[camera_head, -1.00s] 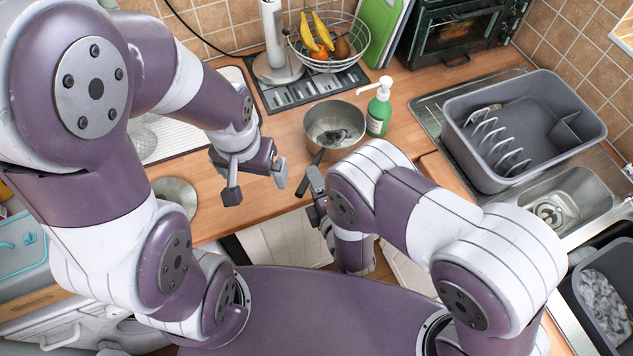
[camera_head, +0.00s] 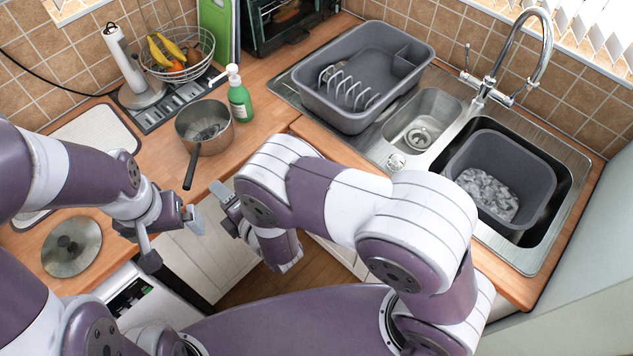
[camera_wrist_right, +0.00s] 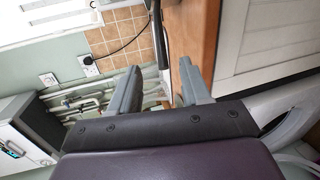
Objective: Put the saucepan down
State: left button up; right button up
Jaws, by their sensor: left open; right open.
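The saucepan (camera_head: 216,131) stands on the wooden worktop in the head view, with its dark handle (camera_head: 191,168) pointing to the front and over the worktop's front edge. My left gripper (camera_head: 174,233) is open and empty, in front of the worktop edge and to the front left of the handle. My right gripper (camera_head: 229,207) is open and empty, to the front right of the handle and apart from it. Its two fingers (camera_wrist_right: 160,92) also show in the right wrist view, with nothing between them.
A green soap bottle (camera_head: 240,101) stands right of the pan. A fruit basket (camera_head: 177,54) and a paper-towel stand (camera_head: 125,62) are behind it. A round glass lid (camera_head: 72,246) lies at left. The dish rack (camera_head: 364,72) and sink (camera_head: 423,123) are at right.

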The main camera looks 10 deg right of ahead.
jog(key=w+d+r+m+g+h, duration=0.2)
jog(key=d+r+m, duration=0.1)
jog(key=d+m, duration=0.3)
jog(key=w+d+r+m+g+h, duration=0.2)
jog(key=w+d+r+m+h, duration=0.1)
jog(key=d+m, duration=0.25)
jog(key=s+d+r+m+g+h, duration=0.1)
jog(key=s+d+r+m+g, duration=0.2)
jog(key=s+d+m, duration=0.3)
jog(key=s+d+r+m+g+h, duration=0.1)
jog(key=s+d+r+m+g, duration=0.2)
jog(key=s+d+m, duration=0.4)
jog(key=s+d+g, duration=0.1)
jog(key=s+d, duration=0.3)
jog(key=shift+r+h, duration=0.35)
jog(key=shift+h, duration=0.05)
